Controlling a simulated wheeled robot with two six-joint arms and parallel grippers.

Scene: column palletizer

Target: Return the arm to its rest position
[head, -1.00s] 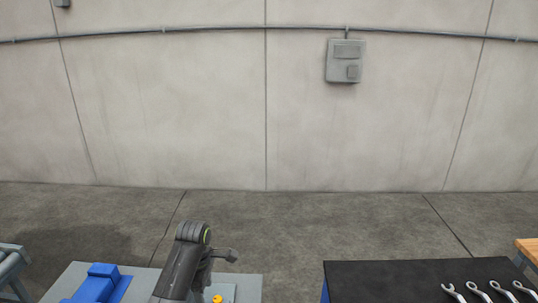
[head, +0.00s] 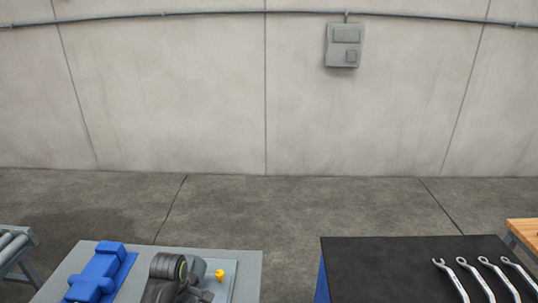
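One of my arms shows as a dark grey link with a ringed joint at the bottom of the head view, over the grey table (head: 225,256). Its gripper is not visible; the frame's lower edge and the arm itself hide what lies beyond. I cannot see my other arm or its gripper. No object can be seen held.
A blue block-shaped part (head: 97,274) lies on the grey table, left of my arm. A small yellow piece (head: 220,275) is just right of it. A black-topped bench (head: 385,262) holds several wrenches (head: 484,275). A roller conveyor (head: 14,245) is at the left edge. Floor separates the tables.

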